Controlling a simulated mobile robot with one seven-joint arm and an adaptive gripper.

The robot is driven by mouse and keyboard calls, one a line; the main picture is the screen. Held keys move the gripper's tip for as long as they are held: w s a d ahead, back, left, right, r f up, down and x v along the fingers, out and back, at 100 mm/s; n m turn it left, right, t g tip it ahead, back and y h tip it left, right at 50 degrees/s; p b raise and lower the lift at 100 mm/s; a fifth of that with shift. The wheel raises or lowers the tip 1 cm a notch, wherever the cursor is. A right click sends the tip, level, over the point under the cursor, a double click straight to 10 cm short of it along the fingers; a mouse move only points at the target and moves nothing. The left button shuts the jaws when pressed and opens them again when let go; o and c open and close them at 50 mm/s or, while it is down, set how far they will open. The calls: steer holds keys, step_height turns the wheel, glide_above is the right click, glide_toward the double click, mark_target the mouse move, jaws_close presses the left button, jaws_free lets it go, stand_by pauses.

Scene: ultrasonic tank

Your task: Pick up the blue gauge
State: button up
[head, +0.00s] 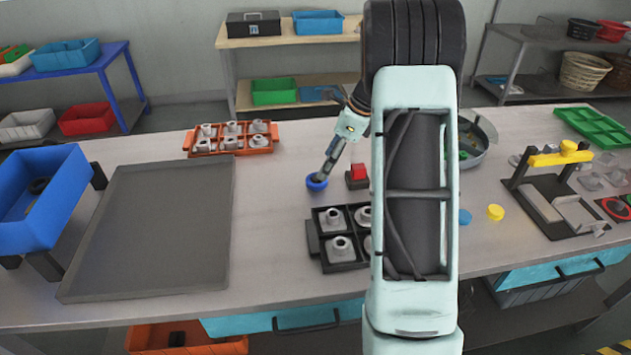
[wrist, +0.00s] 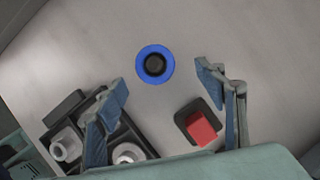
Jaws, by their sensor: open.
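The blue gauge (head: 317,182) is a small blue ring with a dark centre. It lies on the grey bench, left of the small black base with a red block. It also shows in the wrist view (wrist: 145,78), top centre, with bare bench around it. My gripper (wrist: 161,78) is open and empty, its two fingers spread wide to either side of the gauge in the picture. In the head view my gripper (head: 328,171) comes down from the upper right, close above the gauge. I cannot tell its exact height there.
A red block (wrist: 201,128) on a black base stands near my right finger. A black tray (wrist: 130,134) with grey flanged parts lies by my left finger. An orange tray (head: 232,150) stands behind. A large grey tray (head: 150,235) lies left, with bare bench between.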

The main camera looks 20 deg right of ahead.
steer(key=x, duration=0.4)
steer(key=shift+s+a, duration=0.25)
steer(key=shift+a, duration=0.15)
steer(key=shift+w+a+f, duration=0.2)
steer(key=shift+f, duration=0.4)
steer(key=c, duration=1.5)
steer(key=shift+o, duration=0.2)
